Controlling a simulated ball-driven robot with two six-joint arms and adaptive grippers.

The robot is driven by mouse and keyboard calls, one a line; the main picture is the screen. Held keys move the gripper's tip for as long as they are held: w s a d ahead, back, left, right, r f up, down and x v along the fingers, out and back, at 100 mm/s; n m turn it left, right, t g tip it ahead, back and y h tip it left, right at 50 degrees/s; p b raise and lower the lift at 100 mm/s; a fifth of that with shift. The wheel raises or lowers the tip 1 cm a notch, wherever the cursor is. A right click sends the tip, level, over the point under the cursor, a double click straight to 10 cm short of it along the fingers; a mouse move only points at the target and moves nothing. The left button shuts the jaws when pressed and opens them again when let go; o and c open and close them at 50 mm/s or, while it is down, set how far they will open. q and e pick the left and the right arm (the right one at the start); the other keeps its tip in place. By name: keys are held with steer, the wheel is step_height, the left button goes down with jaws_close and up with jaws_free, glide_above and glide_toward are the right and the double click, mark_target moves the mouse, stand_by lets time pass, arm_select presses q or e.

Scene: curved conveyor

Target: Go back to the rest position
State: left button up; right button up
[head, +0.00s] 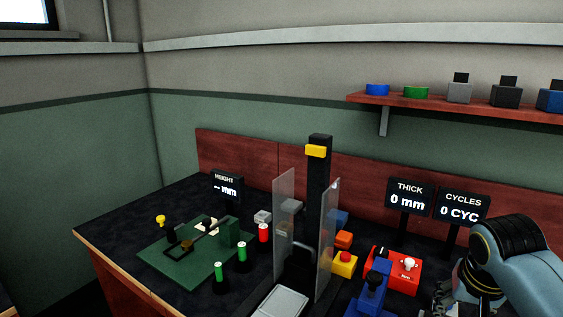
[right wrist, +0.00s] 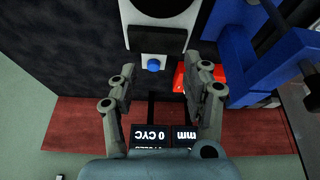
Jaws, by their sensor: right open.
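My right gripper (right wrist: 162,78) is open in the right wrist view, its two fingers apart with nothing between them. In the head view my right gripper (head: 452,297) is at the lower right, partly cut by the frame edge, beside a red box with a white knob (head: 408,266). Beyond the fingertips in the wrist view is a small box with a blue button (right wrist: 153,65). My left gripper is in neither view.
A press with clear guards (head: 284,225) stands mid-table. A green board (head: 160,255) lies left of it. The THICK display (head: 409,195) and CYCLES display (head: 462,206) stand behind. A shelf (head: 440,103) holds several small objects. A blue machine (right wrist: 265,55) is near the right finger.

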steer(key=s+a+r+n, duration=0.2)
steer(key=s, duration=0.6)
steer(key=s+a+r+n+y, duration=0.1)
steer(key=s+n, duration=0.1)
steer(key=s, duration=0.6)
steer(key=s+a+r+n, duration=0.2)
steer(key=s, duration=0.7)
step_height(320, 180, down, 34)
steer(key=s+d+g+b, duration=0.2)
steer(key=s+d+b, duration=0.1)
steer(key=b, duration=0.3)
arm_select(q)
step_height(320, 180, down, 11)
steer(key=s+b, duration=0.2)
steer(key=b, duration=0.3)
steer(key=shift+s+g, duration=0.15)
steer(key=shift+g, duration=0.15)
arm_select(e)
steer(key=s+f, duration=1.7)
steer(key=f, duration=0.2)
steer(key=shift+s+d+m+g, duration=0.35)
steer(key=shift+m+g, duration=0.05)
